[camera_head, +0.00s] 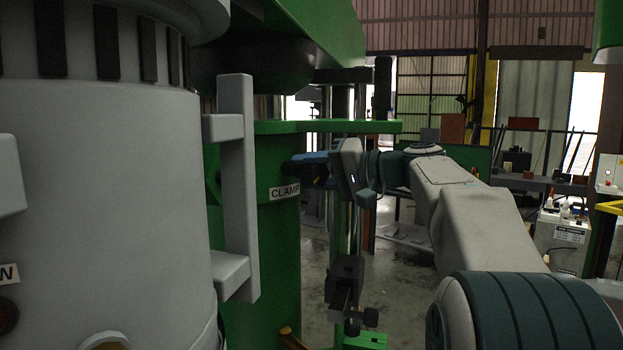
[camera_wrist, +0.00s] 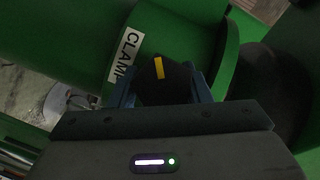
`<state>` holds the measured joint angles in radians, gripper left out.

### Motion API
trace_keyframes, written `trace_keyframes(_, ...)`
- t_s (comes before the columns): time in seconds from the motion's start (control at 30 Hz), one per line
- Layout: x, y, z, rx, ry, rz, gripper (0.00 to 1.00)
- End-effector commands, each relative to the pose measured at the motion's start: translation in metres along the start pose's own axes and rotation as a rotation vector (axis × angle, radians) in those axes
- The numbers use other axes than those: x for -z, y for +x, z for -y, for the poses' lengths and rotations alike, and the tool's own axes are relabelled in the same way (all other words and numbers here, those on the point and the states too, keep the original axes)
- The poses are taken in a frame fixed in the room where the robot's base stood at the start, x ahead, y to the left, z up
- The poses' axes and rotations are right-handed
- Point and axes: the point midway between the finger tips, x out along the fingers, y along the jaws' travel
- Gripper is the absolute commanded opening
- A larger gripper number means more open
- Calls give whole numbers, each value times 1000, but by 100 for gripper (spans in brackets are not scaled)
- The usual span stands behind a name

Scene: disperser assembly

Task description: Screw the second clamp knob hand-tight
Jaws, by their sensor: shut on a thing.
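The clamp knob (camera_wrist: 158,84) is black with a yellow stripe on its face. It shows in the wrist view between the two blue fingers, in front of a green surface. My gripper (camera_wrist: 165,88) is shut on the knob, one finger on each side. In the head view my gripper (camera_head: 305,168) reaches from the right to the green cylindrical body (camera_head: 265,230). A white CLAMP label (camera_head: 285,191) sits just below the fingers. The knob's thread is hidden, and I cannot tell how far in it sits.
A large grey housing with an upright handle (camera_head: 237,180) fills the left of the head view. A green flange (camera_head: 340,127) juts out above my gripper. A black clamp fixture (camera_head: 345,285) stands below. Floor is open behind my arm, with a cluttered bench (camera_head: 535,182) at right.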

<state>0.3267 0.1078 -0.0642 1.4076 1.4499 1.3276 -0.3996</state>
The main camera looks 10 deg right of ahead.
Motion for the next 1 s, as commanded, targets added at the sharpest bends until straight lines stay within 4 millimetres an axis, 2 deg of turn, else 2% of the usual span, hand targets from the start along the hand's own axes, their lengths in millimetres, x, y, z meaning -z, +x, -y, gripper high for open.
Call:
trace_keyframes(0.7, -1, 0, -2, 262, 619, -62, 21)
trace_keyframes(1.0, -1, -1, -1, 346, 817, -81, 21)
